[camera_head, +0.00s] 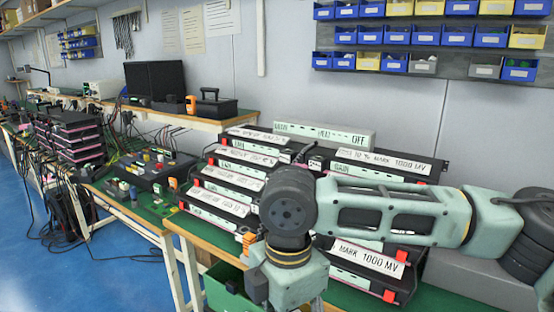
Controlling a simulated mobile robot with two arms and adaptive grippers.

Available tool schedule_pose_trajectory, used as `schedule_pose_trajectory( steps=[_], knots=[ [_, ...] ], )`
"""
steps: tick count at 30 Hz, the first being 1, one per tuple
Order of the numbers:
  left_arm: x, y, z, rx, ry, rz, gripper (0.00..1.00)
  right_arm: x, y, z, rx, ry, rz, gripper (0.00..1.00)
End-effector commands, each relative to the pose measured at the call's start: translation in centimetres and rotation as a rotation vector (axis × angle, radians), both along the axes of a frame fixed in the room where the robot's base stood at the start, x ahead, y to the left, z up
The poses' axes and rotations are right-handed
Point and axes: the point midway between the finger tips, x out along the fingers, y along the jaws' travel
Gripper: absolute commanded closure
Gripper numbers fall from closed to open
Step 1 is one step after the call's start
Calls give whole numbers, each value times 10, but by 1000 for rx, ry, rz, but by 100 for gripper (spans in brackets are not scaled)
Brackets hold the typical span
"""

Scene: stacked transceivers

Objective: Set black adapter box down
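A black box with small coloured pieces on top (152,168) sits on the green table left of centre; it may be the black adapter box, but I cannot tell for sure. My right arm comes in from the right, crosses in front of the stacked transceivers (370,258), and bends down at the bottom edge. Its gripper fingers are below the picture, so what they hold is hidden. My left arm and gripper do not show. The transceivers stand in two stacks with white labels, partly hidden by my arm.
A dark stack of devices (76,138) with cables stands at the left. A black case (208,106) is on the back shelf. A green bin (228,290) is below the table's front edge. Blue and yellow wall bins (426,36) hang at upper right.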

Motion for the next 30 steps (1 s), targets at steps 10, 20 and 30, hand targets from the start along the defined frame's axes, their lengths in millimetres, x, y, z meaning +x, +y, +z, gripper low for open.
schedule_pose_trajectory(
  steps=[10, 20, 30],
  knots=[
    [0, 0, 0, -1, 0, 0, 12, 3, -69, -16, 5, 12, -775, 79],
    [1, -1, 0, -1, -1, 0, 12, -7, -130, -32, 0, 21, -1506, 79],
    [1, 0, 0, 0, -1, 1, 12, -20, -172, -43, -5, 21, -2051, 79]
  ],
)
